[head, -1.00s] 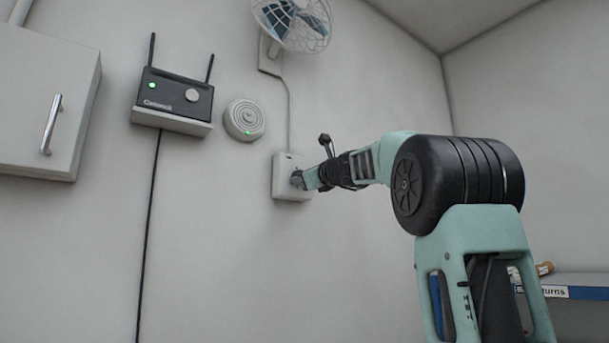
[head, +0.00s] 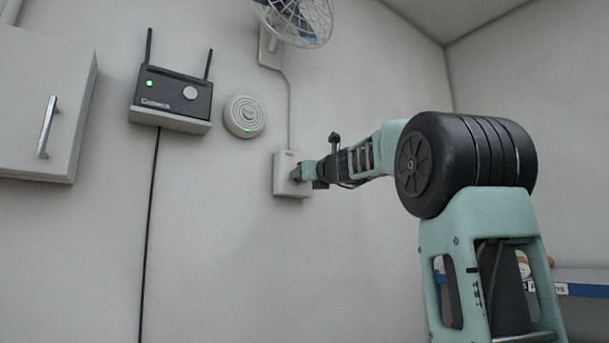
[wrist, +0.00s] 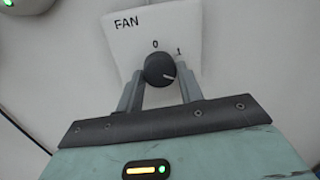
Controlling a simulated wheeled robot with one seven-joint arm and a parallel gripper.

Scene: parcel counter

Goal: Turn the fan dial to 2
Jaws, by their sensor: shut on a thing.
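The fan control is a white box (head: 283,182) on the wall in the head view. In the wrist view its plate (wrist: 186,25) reads FAN, with 0 and 1 visible above a round black dial (wrist: 157,64). The dial's white pointer line points right and slightly down, below the 1. No 2 can be seen; my right finger covers part of the plate there. My gripper (wrist: 161,74) is shut on the dial, one finger on each side. In the head view my gripper (head: 300,173) reaches the box from the right and hides the dial's face.
The caged fan (head: 300,18) hangs above the box, joined by a cable. A round white device (head: 244,116) with a green light and a black router (head: 172,93) on a shelf are to the left. A wall cabinet (head: 45,105) is far left.

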